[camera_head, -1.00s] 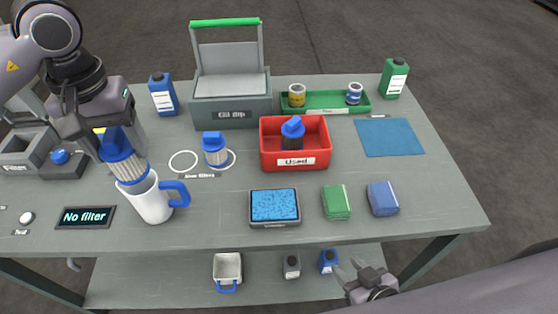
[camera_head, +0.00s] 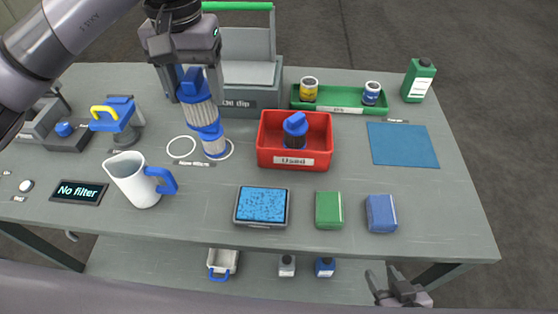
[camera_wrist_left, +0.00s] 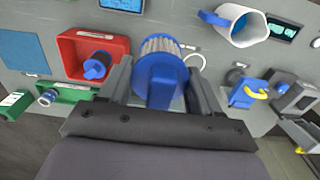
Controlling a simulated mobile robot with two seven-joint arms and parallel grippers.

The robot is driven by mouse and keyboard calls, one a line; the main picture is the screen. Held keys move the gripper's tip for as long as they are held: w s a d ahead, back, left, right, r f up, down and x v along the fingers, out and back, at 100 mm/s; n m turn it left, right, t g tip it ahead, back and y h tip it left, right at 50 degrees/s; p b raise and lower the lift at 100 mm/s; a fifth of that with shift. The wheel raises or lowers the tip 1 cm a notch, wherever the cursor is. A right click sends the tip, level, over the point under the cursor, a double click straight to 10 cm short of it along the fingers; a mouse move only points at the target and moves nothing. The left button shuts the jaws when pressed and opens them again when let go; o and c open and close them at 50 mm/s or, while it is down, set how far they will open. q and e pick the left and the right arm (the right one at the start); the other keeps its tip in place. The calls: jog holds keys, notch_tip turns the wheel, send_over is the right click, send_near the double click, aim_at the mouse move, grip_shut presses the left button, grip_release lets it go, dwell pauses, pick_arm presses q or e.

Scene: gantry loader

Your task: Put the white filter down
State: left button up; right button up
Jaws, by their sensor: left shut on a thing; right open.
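My left gripper (camera_head: 190,88) is shut on a white pleated filter (camera_head: 198,110) with a blue cap and holds it upright, slightly tilted. The held filter also shows between the fingers in the left wrist view (camera_wrist_left: 160,72). In the head view its lower end overlaps a second white filter (camera_head: 216,148), which stands in the right one of two white rings on the table. I cannot tell the gap between them. The left ring (camera_head: 170,151) is empty. My right gripper (camera_head: 393,285) is open and empty beyond the table's front edge.
A red "Used" bin (camera_head: 264,157) holding a dark filter stands right of the rings. A grey box (camera_head: 250,98) is behind. A white jug (camera_head: 137,183) with blue handle stands front left, near a blue housing with yellow handle (camera_head: 113,118).

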pick_arm(q)
notch_tip(320, 180, down, 20)
jog(key=shift+r, duration=0.2)
jog(key=shift+f, duration=0.2)
jog(key=shift+f, duration=0.1)
jog(key=shift+f+b, duration=0.15)
jog(key=shift+b, duration=0.15)
jog(key=o, duration=1.1)
